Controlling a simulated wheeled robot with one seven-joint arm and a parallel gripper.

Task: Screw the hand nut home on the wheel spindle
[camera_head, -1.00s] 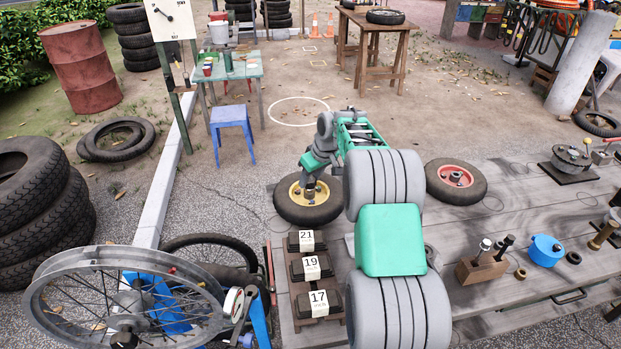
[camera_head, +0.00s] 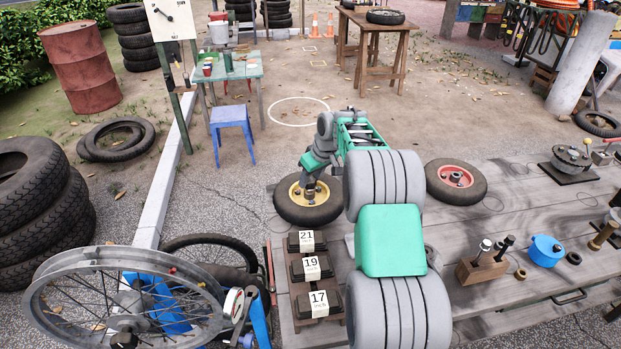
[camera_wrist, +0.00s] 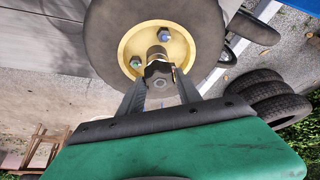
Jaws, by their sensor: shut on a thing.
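The wheel (camera_head: 311,211) with a yellow hub lies at the far left edge of the wooden bench. My gripper (camera_wrist: 160,82) is shut on the dark lobed hand nut (camera_wrist: 157,70), which lines up with the spindle end. Whether the nut's thread is engaged, and how far, I cannot tell. In the head view my gripper (camera_head: 309,188) is over the hub, and my own wrist partly hides the nut and spindle.
A wheel with a red hub (camera_head: 455,181) lies on the bench (camera_head: 500,225) to the right. Boxes labelled 21, 19 and 17 (camera_head: 312,268) stand in a rack at the front left. A wooden block with tools (camera_head: 482,269) and a blue pot (camera_head: 545,250) are further right.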

